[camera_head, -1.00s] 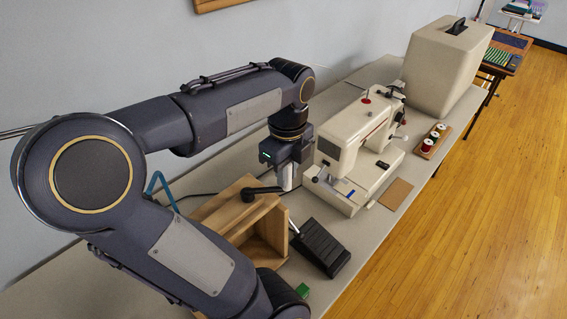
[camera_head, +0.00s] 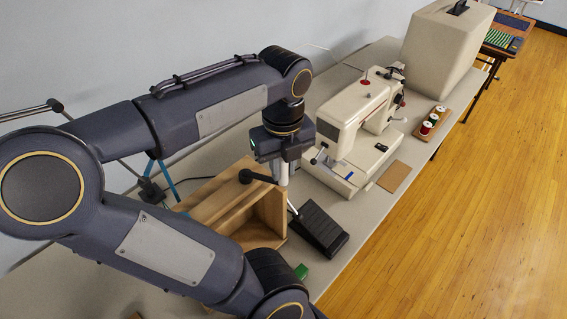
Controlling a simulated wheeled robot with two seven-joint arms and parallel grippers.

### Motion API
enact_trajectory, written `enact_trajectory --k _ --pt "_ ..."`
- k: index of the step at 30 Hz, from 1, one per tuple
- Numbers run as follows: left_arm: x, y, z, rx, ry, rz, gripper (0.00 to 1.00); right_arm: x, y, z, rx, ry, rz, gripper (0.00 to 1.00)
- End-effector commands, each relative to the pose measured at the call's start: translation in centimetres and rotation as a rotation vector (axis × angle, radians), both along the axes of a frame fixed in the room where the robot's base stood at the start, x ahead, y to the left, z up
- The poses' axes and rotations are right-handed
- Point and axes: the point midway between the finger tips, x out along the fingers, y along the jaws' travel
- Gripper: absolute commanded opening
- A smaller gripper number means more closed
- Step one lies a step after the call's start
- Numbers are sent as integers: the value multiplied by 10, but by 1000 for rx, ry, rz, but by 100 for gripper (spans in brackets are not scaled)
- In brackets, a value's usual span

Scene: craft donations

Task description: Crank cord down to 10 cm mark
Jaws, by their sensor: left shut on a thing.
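The crank (camera_head: 261,178) is a black arm with a round hub on top of an open-sided wooden box (camera_head: 268,215). My left gripper (camera_head: 283,178) points down at the crank's outer end, on its right. It is shut on the crank's handle, which the fingers mostly hide. A blue strip (camera_head: 167,178), possibly the cord, shows behind my arm to the left of the box; most of it is hidden. No 10 cm mark can be made out. My right gripper is not in view.
A black foot pedal (camera_head: 319,229) lies right of the box, with a green object (camera_head: 301,271) nearer. A sewing machine (camera_head: 350,125), a beige case (camera_head: 438,58), a brown card (camera_head: 394,176) and a spool rack (camera_head: 431,122) stand on the table (camera_head: 352,213).

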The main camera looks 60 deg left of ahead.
Motion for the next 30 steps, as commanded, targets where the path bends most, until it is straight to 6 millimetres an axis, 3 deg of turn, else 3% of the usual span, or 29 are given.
enact_trajectory --k 7,8,12,23,30 --pt "0 0 1 1 -1 1 0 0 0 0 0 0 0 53" --pt "0 0 1 1 -2 2 22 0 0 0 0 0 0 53" --pt "0 0 1 1 -1 2 41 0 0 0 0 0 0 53" --pt "0 0 5 1 -1 2 42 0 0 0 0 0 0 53" --pt "1 1 43 3 -4 2 42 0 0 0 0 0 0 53"
